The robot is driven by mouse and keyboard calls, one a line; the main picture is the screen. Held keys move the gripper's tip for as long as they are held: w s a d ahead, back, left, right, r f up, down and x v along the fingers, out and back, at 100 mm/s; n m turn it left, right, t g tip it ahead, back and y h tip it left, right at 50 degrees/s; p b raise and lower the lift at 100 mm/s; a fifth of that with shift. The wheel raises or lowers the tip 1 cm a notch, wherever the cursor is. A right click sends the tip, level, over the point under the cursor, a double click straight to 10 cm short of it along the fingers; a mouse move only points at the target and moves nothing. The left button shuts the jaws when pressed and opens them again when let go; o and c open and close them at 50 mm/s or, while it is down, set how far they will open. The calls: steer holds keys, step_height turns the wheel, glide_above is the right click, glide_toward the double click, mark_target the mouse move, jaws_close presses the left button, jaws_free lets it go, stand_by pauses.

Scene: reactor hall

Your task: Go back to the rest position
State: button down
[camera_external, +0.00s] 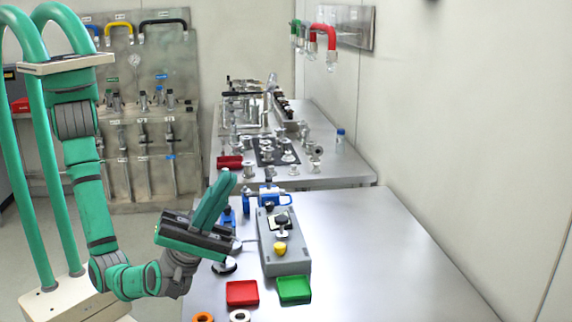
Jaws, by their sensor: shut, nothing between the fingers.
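My gripper (213,207) is at the end of my green and grey arm, raised over the left edge of the near steel table (385,255). Its green fingers point up and to the right and lie together, with nothing between them. The gripper hides part of the table's left edge and part of a blue item (229,217) behind it.
A grey box (284,262) with a yellow knob (280,248) stands right of my gripper. A red tray (242,292) and a green tray (294,289) lie in front. A blue valve (268,196) is behind. The table's right side is clear, beside a wall.

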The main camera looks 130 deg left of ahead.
steer(key=s+d+f+m+g+h, duration=0.25)
steer(key=d+f+m+h, duration=0.65)
steer(key=d+m+h, duration=0.5)
steer(key=s+d+f+m+g+h, duration=0.2)
steer(key=s+d+f+h, duration=0.15)
steer(key=f, duration=0.25)
steer(key=s+d+f+m+g+h, duration=0.2)
steer(key=s+d+f, duration=0.15)
steer(key=f, duration=0.25)
steer(key=s+a+f+g+y, duration=0.2)
steer(key=s+a+f+y, duration=0.4)
steer(key=s+a+f, duration=1.1)
steer(key=s+a+n+g+y, duration=0.1)
steer(key=s+a, duration=0.5)
steer(key=s, duration=0.6)
steer(key=s+a+n+g+y, duration=0.1)
steer(key=s+a+g+y, duration=0.2)
steer(key=s, duration=0.9)
steer(key=a+y, duration=0.1)
steer(key=a, duration=0.1)
steer(key=shift+a+n, duration=0.35)
steer(key=shift+n, duration=0.05)
steer(key=c, duration=2.4)
jaws_free()
steer(key=shift+g, duration=0.25)
steer(key=shift+c, duration=0.2)
